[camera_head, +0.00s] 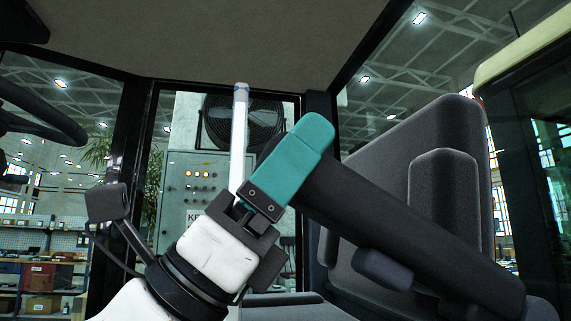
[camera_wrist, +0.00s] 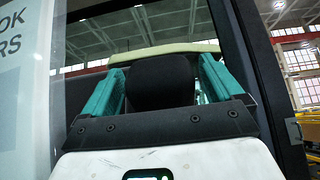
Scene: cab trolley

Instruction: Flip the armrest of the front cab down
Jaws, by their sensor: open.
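The armrest (camera_head: 400,225) is a long dark padded bar in front of the grey seat (camera_head: 455,140). It is tilted, its free end up and to the left, its other end low at the right beside the seat. My gripper (camera_head: 312,135) has teal fingers and is at the armrest's upper free end. The near finger covers part of that end. In the wrist view my gripper (camera_wrist: 161,75) is open, with the armrest's dark rounded end (camera_wrist: 160,82) between the two fingers. Gaps show at both sides, mainly on the right; I cannot tell whether anything touches deeper in.
A white upright pole (camera_head: 240,130) with a blue band stands just behind my wrist. A steering wheel (camera_head: 40,115) is at the upper left. Dark cab pillars (camera_head: 320,150) and the ceiling (camera_head: 230,40) enclose the space. A small dark pad (camera_head: 382,268) sits under the armrest.

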